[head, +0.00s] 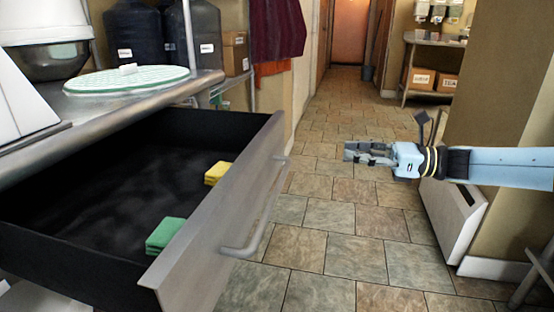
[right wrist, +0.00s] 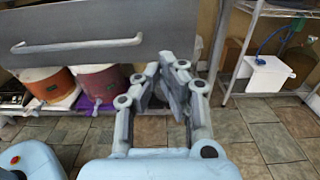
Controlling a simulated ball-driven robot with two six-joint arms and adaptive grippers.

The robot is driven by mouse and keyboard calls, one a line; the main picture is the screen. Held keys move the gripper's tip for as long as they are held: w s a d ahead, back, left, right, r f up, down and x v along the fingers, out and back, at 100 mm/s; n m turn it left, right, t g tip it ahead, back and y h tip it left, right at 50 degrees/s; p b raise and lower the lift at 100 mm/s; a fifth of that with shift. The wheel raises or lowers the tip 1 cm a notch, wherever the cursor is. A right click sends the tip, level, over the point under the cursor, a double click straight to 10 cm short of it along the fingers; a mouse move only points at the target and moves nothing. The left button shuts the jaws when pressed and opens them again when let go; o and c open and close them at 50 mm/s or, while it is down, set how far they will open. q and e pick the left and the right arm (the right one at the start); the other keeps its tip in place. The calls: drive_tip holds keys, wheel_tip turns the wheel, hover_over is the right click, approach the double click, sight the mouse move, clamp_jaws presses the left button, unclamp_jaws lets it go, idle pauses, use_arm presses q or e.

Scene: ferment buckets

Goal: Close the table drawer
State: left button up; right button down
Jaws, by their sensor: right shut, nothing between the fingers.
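The table drawer (head: 215,225) is pulled far out from under the metal table (head: 140,103) in the head view. Its dark inside holds a yellow sponge (head: 217,173) and a green sponge (head: 166,235). A bar handle (head: 258,220) runs along its grey front. My right gripper (head: 350,152) is to the right of the drawer front, apart from it, shut and empty. In the right wrist view the drawer front (right wrist: 95,35) and its handle (right wrist: 75,45) lie ahead, left of and above the fingers (right wrist: 172,75). My left gripper is out of view.
A round green-and-white lid (head: 127,81) and a metal bowl (head: 50,60) are on the table. A white panel (head: 452,215) leans by the wall on the right. The tiled floor between is clear. Buckets (right wrist: 50,85) stand below the drawer front in the right wrist view.

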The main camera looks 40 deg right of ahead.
drive_tip(key=b, duration=0.3)
approach(278, 147)
drive_tip(key=x, duration=0.2)
drive_tip(key=b+x, duration=0.1)
drive_tip(key=x, duration=0.3)
drive_tip(key=shift+w+a+b, duration=0.1)
drive_tip(key=shift+w+b, duration=0.05)
drive_tip(key=shift+b, duration=0.25)
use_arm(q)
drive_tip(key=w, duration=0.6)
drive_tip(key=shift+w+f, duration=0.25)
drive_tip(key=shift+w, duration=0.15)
use_arm(e)
drive_tip(key=shift+w+a+r, duration=0.1)
drive_tip(key=shift+w+a, duration=0.2)
drive_tip(key=shift+w, duration=0.05)
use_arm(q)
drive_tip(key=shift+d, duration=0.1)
